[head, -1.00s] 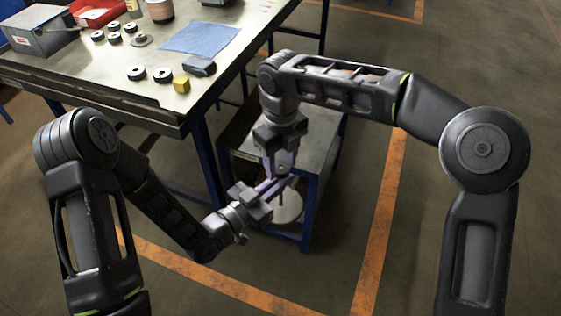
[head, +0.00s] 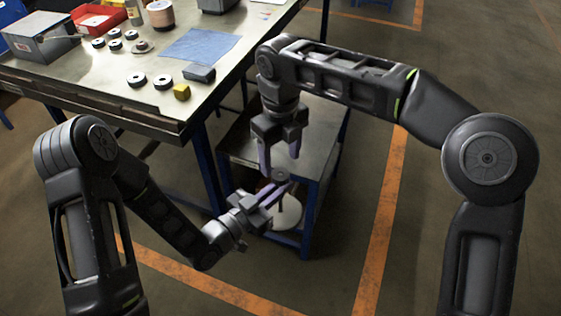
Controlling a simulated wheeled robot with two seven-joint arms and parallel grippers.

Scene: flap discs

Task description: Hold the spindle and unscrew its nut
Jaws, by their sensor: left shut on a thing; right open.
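The spindle (head: 281,203) stands upright above the small metal cart, with a pale round base (head: 288,213) below it. A dark round piece, apparently the nut (head: 281,174), sits at its top; its threads are too small to make out. My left gripper (head: 280,190) comes in from the left and is shut on the spindle just below this top piece. My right gripper (head: 280,158) points down from above, its purple fingers spread apart and empty, a little above the top piece. The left fingers hide part of the spindle.
The small cart (head: 312,150) has a bare metal top behind the spindle. Open floor lies to the right.

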